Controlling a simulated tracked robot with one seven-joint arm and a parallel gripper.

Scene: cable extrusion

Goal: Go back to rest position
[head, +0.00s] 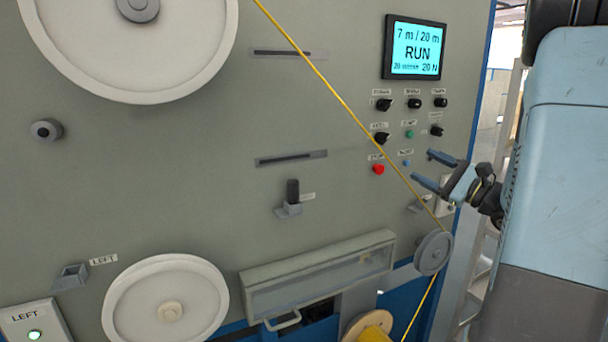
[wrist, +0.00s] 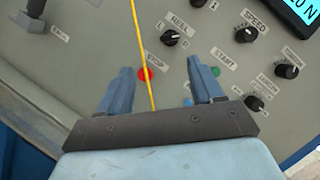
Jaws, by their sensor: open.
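My gripper (head: 432,171) is at the right of the head view, in front of the lower part of the control panel, open and empty. In the wrist view its two blue fingers (wrist: 165,85) are spread apart. The yellow cable (wrist: 143,50) shows between them in that picture; I cannot tell its depth from the fingers. In the head view the cable (head: 340,97) slants down to a small grey pulley (head: 434,253). A red stop button (head: 378,169) and a blue button (head: 406,163) lie left of the fingers. A green start button (wrist: 215,71) shows beside the right finger in the wrist view.
The screen (head: 416,49) reads RUN, 7 m / 20 m. Several black knobs (head: 383,104) sit below it. Large white wheels (head: 165,303) and a clear-fronted box (head: 320,277) are on the machine's grey face. A yellow spool (head: 374,329) is at the bottom.

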